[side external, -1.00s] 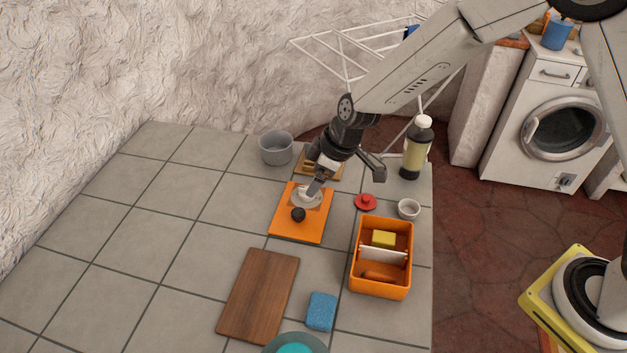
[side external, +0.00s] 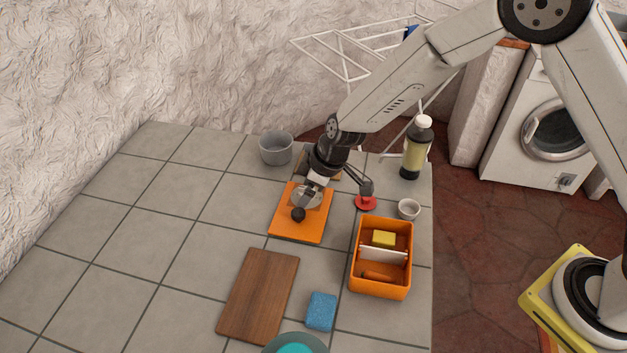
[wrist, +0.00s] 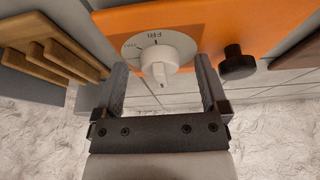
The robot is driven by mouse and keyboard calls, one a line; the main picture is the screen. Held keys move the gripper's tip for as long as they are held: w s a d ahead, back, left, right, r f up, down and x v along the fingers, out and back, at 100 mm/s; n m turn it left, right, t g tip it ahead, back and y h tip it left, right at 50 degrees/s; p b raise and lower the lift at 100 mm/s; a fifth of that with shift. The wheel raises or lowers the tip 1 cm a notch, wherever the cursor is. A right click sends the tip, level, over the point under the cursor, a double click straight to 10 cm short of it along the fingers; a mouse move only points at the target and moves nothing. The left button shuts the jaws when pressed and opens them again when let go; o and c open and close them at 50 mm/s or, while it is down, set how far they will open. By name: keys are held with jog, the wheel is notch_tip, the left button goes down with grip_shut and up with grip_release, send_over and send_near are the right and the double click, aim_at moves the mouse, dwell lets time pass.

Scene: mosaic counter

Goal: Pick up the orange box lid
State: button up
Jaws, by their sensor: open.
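The orange box lid (side external: 287,228) is a flat orange panel lying on the tiled counter, left of the open orange box (side external: 381,283). It carries a pale dial and a small black knob (side external: 298,214). In the wrist view the lid (wrist: 285,22) fills the top, with a white dial knob (wrist: 163,63) and the black knob (wrist: 236,64) on it. My gripper (side external: 338,190) is open and empty at the lid's far part. In the wrist view its fingers (wrist: 160,72) appear on either side of the white knob; contact cannot be told.
A red knobbed disc (side external: 366,204) is close by my gripper's right finger. A white cup (side external: 409,209), a bottle (side external: 416,150) and a grey pot (side external: 276,148) stand around. A wooden board (side external: 258,295) and blue sponge (side external: 321,311) lie nearer. The left counter is clear.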

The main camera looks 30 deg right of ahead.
jog(key=shift+c, duration=0.2)
grip_shut()
jog(key=shift+r, duration=0.1)
jog(key=shift+r, duration=0.7)
jog(key=s+d+r, duration=0.2)
jog(key=s+r, duration=0.3)
jog(key=s, duration=0.1)
jog(key=s+d+r, duration=0.2)
jog(key=s+r, duration=0.4)
jog(key=s, duration=0.1)
jog(key=shift+d+r, duration=0.2)
jog(key=shift+d, duration=0.05)
jog(key=shift+s, duration=0.2)
